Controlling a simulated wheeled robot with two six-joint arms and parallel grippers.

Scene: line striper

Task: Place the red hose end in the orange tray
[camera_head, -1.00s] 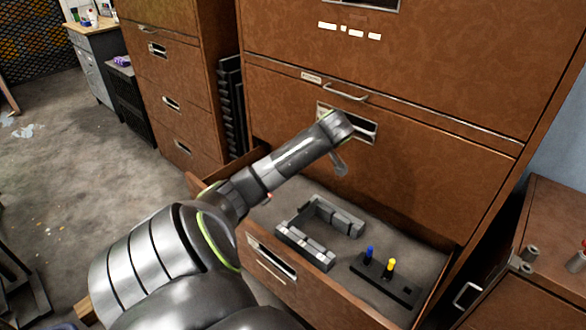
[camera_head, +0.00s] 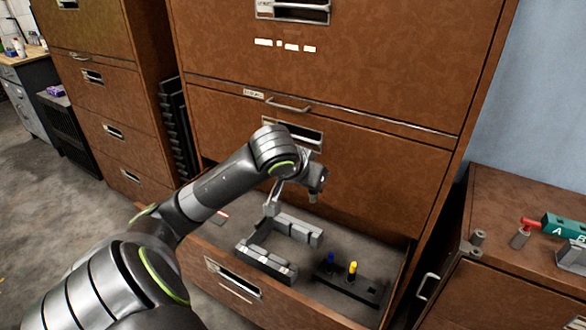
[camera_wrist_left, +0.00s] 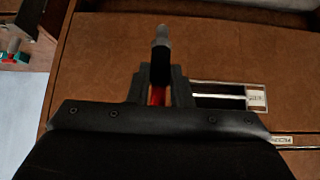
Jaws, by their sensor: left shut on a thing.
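My left gripper (camera_head: 317,178) points down above the open drawer, in front of the brown cabinet face. In the left wrist view the gripper (camera_wrist_left: 157,88) is shut on the red hose end (camera_wrist_left: 157,96). Its red part shows between the fingers and a grey tip sticks out beyond them. In the head view the grey tip (camera_head: 313,197) hangs below the fingers, clear of the drawer contents. I see no orange tray in either view. My right gripper is not in view.
The open drawer (camera_head: 235,285) holds grey channel pieces (camera_head: 298,229) and a black block (camera_head: 374,294) with a blue peg (camera_head: 330,262) and a yellow peg (camera_head: 352,269). At right, a low cabinet (camera_head: 500,205) carries a teal lettered block (camera_head: 563,227) and a red-and-grey piece (camera_head: 528,225).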

